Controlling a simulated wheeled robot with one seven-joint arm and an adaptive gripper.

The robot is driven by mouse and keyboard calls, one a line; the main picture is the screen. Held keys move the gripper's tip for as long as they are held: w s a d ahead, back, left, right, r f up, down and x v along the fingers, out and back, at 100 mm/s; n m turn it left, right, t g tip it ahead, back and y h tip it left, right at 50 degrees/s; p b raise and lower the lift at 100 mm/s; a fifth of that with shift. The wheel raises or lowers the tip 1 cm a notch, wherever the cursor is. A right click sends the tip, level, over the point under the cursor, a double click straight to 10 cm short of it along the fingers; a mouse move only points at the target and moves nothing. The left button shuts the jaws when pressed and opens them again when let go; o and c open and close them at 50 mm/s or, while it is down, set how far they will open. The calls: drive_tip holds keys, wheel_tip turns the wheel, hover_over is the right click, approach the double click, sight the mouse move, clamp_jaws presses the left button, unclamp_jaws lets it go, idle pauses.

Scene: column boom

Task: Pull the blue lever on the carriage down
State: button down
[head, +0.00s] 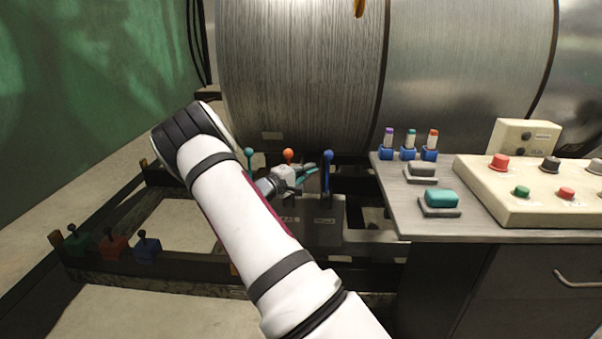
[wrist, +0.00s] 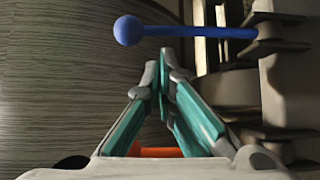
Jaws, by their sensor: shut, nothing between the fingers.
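The blue lever (head: 328,172) on the carriage (head: 318,222) stands upright with a round knob on top. In the wrist view the blue lever (wrist: 195,31) lies across the top of the picture, its knob to the left. My gripper (head: 316,169) is just left of the lever in the head view. Its teal fingers are shut, with nothing between them. In the wrist view the fingertips (wrist: 160,68) point toward the lever's shaft, with a small gap in the picture. I cannot tell whether they touch it.
An orange-knobbed lever (head: 288,155) and a teal-knobbed lever (head: 249,154) stand left of the blue one. A large metal cylinder (head: 300,80) rises behind. A grey bench (head: 395,195) with a control box (head: 480,190) stands to the right. Small levers (head: 146,243) sit on the lower left frame.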

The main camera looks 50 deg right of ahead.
drive_tip(key=shift+d+b, duration=0.45)
drive_tip(key=shift+d, duration=2.15)
drive_tip(key=s+a+f+m+g+h+b, duration=0.2)
drive_tip(key=s+a+f+m+h+b, duration=0.2)
drive_tip(key=b, duration=0.5)
drive_tip(key=shift+s+a+m+h+b, duration=0.35)
drive_tip(key=shift+s+a+m+h, duration=0.35)
drive_tip(key=shift+s+a+m, duration=0.9)
drive_tip(key=shift+w+a+f+n+g, duration=0.25)
drive_tip(key=shift+a+n+g, duration=0.05)
drive_tip(key=shift+g, duration=0.1)
